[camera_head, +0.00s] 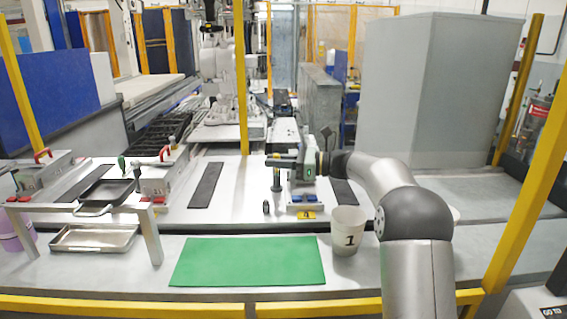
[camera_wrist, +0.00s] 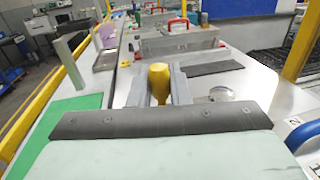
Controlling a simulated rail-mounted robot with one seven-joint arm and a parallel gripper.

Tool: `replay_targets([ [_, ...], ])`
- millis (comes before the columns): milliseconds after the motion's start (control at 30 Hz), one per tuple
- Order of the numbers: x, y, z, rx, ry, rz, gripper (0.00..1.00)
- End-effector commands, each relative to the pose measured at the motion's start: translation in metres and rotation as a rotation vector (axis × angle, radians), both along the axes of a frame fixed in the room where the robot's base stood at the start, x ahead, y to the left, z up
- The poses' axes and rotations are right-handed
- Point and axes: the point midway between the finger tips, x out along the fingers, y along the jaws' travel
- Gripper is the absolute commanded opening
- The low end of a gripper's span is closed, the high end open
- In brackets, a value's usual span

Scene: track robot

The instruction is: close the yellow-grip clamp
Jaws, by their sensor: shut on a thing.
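The yellow grip (camera_wrist: 158,82) of the clamp stands between the two fingers of my gripper (camera_wrist: 160,88) in the wrist view, and they are shut on it. In the head view my gripper (camera_head: 274,161) comes from the right and sits above a dark post on the white table.
A blue fixture (camera_head: 306,198) with a yellow label is beside my gripper. Cases with red handles (camera_head: 160,182) and a black pan (camera_head: 106,191) stand left.

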Motion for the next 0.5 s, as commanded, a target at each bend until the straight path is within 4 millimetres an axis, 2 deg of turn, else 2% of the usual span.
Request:
replay_targets([
  [33, 0.0003, -0.002, 0.001, -0.001, -0.002, -0.004, 0.0],
  [67, 0.0003, -0.002, 0.0011, -0.001, -0.002, -0.004, 0.23],
  [100, 0.0003, -0.002, 0.001, -0.001, -0.002, -0.004, 0.34],
  [367, 0.0002, -0.0013, 0.0004, -0.001, -0.001, -0.003, 0.36],
  [500, -0.0009, -0.0076, -0.0005, -0.001, -0.002, -0.004, 0.36],
])
